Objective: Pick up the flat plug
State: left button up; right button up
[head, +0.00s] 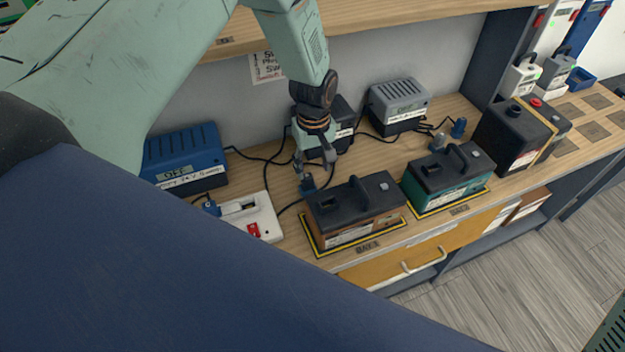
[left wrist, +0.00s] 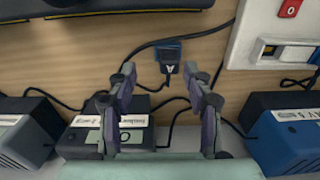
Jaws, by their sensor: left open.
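A small dark-blue plug (head: 308,186), which looks flat, lies on the wooden bench between the white socket panel and a brown-and-black battery box. In the left wrist view the plug (left wrist: 168,54) has a label with a letter on its near end, and a black cable runs from it. My left gripper (head: 313,168) points down just over the plug. In the left wrist view my left gripper (left wrist: 160,74) is open, with its fingers apart and the plug showing beyond the gap between them. Nothing is between the fingers. My right gripper is not in view.
The white socket panel (head: 267,221) with a red switch is at left. The brown-and-black box (head: 352,208) stands close at right. Chargers stand behind, one blue (head: 183,148) and one grey (head: 397,98). Other plugs (head: 459,127) lie further right. Black cables cross the bench.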

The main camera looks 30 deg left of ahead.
aim_at(307, 175)
pick_arm(q)
jog(key=f, duration=0.1)
jog(key=a+f, duration=0.1)
jog(key=f, duration=0.1)
jog(key=a+f, duration=0.1)
jog(key=shift+s+a+f, duration=0.15)
jog(key=shift+s, duration=0.1)
jog(key=shift+f, duration=0.35)
jog(key=shift+d+f, duration=0.1)
jog(key=shift+d, duration=0.1)
jog(key=shift+d+r, duration=0.2)
jog(key=shift+d, duration=0.3)
jog(key=shift+a+f, duration=0.25)
jog(key=shift+a, duration=0.35)
jog(key=c, duration=0.5)
jog(key=shift+d+r, duration=0.15)
jog(key=shift+d, duration=0.3)
jog(key=c, duration=0.5)
grip_shut()
jog(key=shift+a, duration=0.2)
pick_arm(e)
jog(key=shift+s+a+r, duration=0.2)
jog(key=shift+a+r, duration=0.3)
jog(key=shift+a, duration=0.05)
